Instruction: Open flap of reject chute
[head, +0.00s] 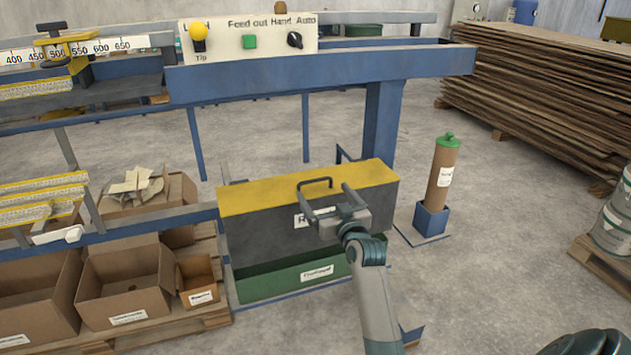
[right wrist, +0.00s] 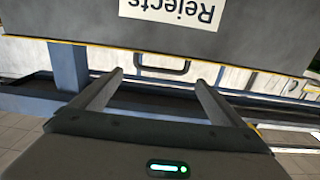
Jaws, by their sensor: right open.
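The reject chute is a dark grey box (head: 262,232) below the blue machine frame, with a yellow flap (head: 245,197) on top that lies closed. A black bar handle (head: 315,182) stands on the flap; it also shows in the right wrist view (right wrist: 162,70). My right gripper (head: 328,203) is open and empty at the box's front upper edge, just short of the handle. In the right wrist view its fingertips (right wrist: 158,78) are apart, with the handle seen beyond and between them. The white "Rejects" label (right wrist: 178,10) is partly hidden by the gripper in the head view.
A green tray (head: 290,281) lies under the chute. Cardboard boxes (head: 125,285) stand on pallets at left. A brown cylinder with a green cap (head: 441,175) stands in a blue holder at right. A control panel (head: 270,42) is above.

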